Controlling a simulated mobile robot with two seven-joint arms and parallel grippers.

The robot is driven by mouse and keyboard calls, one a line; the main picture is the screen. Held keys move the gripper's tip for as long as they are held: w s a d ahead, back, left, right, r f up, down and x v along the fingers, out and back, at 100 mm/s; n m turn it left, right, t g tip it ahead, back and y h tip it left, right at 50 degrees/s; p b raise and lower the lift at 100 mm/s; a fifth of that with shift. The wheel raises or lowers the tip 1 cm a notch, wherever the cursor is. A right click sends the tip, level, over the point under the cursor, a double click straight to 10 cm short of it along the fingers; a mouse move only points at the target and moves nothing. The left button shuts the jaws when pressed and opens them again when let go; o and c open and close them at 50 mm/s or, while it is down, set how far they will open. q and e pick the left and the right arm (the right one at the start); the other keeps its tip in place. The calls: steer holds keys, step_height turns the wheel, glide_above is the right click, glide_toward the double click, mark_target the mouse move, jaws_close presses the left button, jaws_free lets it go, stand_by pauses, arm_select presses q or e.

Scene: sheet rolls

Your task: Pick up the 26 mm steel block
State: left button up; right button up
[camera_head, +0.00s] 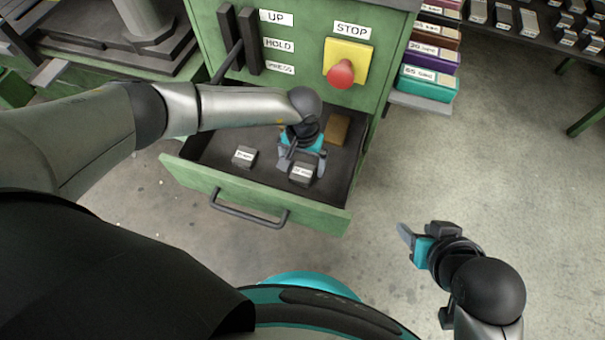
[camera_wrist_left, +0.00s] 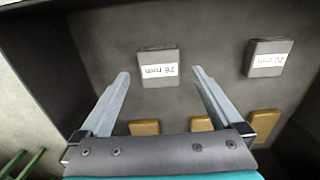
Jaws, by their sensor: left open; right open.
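The 26 mm steel block (camera_head: 302,175) is a small grey block with a white label, lying in the open drawer near its front right. In the left wrist view the block (camera_wrist_left: 158,53) sits just past and between the fingertips, its label reading upside down. My left gripper (camera_head: 302,161) is open and empty over the drawer, pointing down at it; its spread fingers also show in the left wrist view (camera_wrist_left: 160,77). I cannot tell how high the tips are above the drawer floor. My right gripper (camera_head: 424,232) is open and empty, outside the drawer over the floor.
A second labelled steel block (camera_head: 244,156) lies to the left in the drawer (camera_head: 262,196). Several tan blocks (camera_wrist_left: 145,128) lie at the drawer's back. The green cabinet carries a red stop button (camera_head: 341,74) and levers.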

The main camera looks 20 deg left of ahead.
mark_target(302, 174)
arm_select(q)
steer(key=shift+f+b, duration=0.55)
steer(key=shift+f, duration=0.75)
arm_select(e)
steer(key=shift+w+a+f+t+y, duration=0.1)
steer(key=shift+w+a+t+y, duration=0.3)
steer(key=shift+w+a+t, duration=0.4)
steer(key=shift+w+a+f+t+y, duration=0.1)
steer(key=shift+w+a+t+y, duration=0.4)
steer(key=shift+a, duration=0.4)
arm_select(q)
jaws_close()
